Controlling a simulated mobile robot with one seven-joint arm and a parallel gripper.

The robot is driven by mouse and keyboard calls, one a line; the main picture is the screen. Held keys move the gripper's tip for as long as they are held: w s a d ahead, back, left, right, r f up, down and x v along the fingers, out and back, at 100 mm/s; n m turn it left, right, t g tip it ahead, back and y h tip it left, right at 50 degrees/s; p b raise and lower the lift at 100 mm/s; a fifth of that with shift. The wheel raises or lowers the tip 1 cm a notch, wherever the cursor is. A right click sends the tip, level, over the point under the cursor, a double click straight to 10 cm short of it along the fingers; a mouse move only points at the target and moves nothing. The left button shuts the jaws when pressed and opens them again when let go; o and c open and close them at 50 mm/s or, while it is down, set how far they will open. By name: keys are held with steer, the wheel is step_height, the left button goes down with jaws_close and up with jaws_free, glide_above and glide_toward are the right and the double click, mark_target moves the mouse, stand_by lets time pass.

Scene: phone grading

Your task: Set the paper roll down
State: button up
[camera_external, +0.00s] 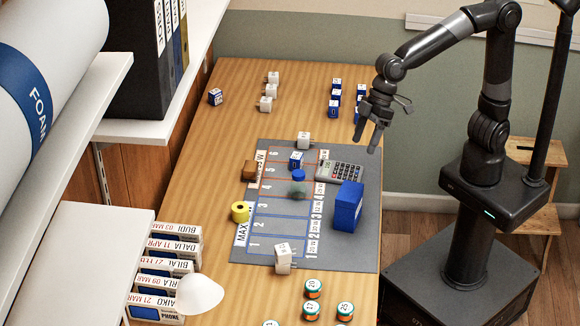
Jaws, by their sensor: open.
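A small yellow roll (240,212) with a dark hole stands at the left edge of the grey mat (268,262), and looks like the paper roll, though I cannot be sure. It appears to rest on the mat's edge or the table beside it. My gripper (366,145) is open and empty. It hangs in the air at the right side of the table, above and right of the mat, well apart from the yellow roll.
A calculator (340,172), a blue box (347,207) and several small blocks stand on the mat. Green-topped round pots (313,288) stand at the near end. Labelled phone boxes (176,249) line the left. The wooden table's (215,150) far left is mostly clear.

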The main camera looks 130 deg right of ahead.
steer(key=s+a+n, duration=0.2)
steer(key=s+a, duration=0.3)
steer(key=s, duration=0.6)
steer(key=s+a+n, duration=0.1)
steer(key=s+a, duration=0.4)
steer(key=s, duration=0.7)
steer(key=shift+r+n+h, duration=0.25)
steer(key=shift+n+h, duration=0.15)
